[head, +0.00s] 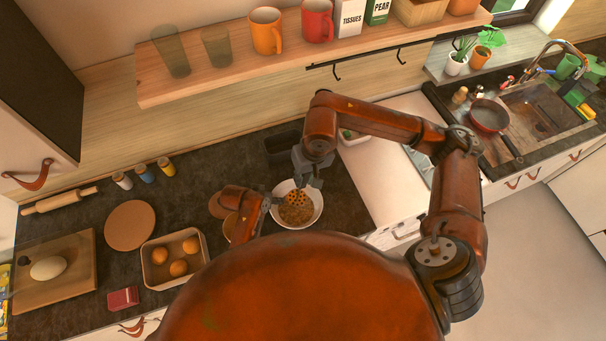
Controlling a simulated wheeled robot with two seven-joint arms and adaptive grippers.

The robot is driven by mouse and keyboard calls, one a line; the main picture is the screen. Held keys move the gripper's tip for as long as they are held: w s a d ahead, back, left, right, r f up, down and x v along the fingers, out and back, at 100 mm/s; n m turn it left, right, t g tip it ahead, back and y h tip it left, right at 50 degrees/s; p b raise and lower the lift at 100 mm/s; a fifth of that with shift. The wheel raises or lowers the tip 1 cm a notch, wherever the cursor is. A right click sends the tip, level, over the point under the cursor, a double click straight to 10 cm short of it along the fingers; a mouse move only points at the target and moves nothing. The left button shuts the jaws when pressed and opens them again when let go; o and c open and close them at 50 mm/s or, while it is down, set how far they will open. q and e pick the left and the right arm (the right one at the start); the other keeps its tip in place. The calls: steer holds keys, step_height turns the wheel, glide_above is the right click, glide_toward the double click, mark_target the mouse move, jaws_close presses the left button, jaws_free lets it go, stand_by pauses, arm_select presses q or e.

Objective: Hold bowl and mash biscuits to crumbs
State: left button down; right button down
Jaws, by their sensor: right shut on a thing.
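A white bowl (316,216) stands on the dark counter in the head view, with brown biscuit bits or crumbs (296,214) inside. My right gripper (308,182) is above the bowl's back rim, shut on a masher. The masher's perforated head (296,198) is down in the bowl, at or just above the crumbs; its handle is mostly hidden by the gripper. My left gripper (270,200) is at the bowl's left rim. Its fingertips are too small and covered to tell whether they grip the rim.
A dark container (283,146) stands behind the bowl. To the left are a square tray (151,277) with orange fruit, a round board (130,225), small jars (144,173) and a rolling pin (60,200). A wooden shelf (220,81) with mugs hangs above.

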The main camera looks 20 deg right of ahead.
step_height(320, 180, down, 3)
steer(key=shift+s+d+r, duration=0.1)
steer(key=shift+s+r, duration=0.05)
steer(key=shift+r, duration=0.05)
steer(key=shift+w+a+f, duration=0.15)
steer(key=shift+f, duration=1.25)
steer(key=shift+w+a+f, duration=0.2)
steer(key=shift+f, duration=1.25)
steer(key=shift+w+a+f, duration=0.15)
steer(key=shift+f, duration=1.25)
steer(key=shift+r, duration=0.15)
